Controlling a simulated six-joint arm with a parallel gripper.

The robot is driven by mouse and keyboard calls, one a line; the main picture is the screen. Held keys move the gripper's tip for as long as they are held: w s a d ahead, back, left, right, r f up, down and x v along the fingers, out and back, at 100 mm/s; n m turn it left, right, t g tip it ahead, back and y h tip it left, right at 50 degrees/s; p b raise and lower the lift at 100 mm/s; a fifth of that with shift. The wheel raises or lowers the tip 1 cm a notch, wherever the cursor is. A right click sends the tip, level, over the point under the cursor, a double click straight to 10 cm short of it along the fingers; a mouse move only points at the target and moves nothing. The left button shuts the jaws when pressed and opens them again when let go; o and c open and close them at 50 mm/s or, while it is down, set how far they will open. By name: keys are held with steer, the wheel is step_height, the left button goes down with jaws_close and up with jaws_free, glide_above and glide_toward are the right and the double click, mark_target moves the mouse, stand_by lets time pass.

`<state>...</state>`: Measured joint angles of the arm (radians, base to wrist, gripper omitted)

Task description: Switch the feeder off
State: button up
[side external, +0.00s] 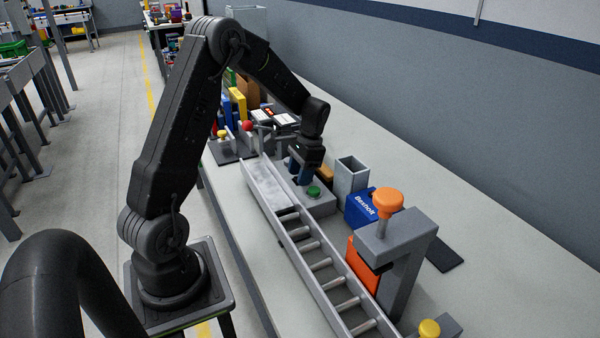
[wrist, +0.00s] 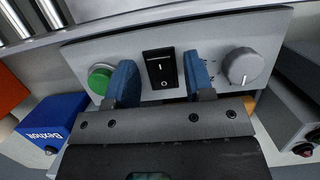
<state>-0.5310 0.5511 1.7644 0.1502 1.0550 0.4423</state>
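The feeder's control box (side external: 322,206) stands beside the roller conveyor. In the wrist view its grey panel (wrist: 222,45) carries a black rocker switch (wrist: 161,84) with white marks, a green button (wrist: 100,80) on the left and a grey knob (wrist: 243,67) on the right. I cannot tell which side of the rocker is pressed in. My gripper (wrist: 160,74) is open and empty, its blue fingers either side of the rocker and apart from each other. The side view shows my gripper (side external: 301,174) low over the box; there the rocker is hidden.
The conveyor (side external: 312,262) runs along the bench. A grey post with an orange knob (side external: 376,199), a blue Bexholt box (side external: 361,208) and an open grey bin (side external: 351,176) stand close by. A red ball-topped lever (side external: 247,126) is behind. Free bench lies towards the wall.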

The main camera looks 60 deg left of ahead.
steer(key=v, duration=1.3)
steer(key=shift+r, duration=0.4)
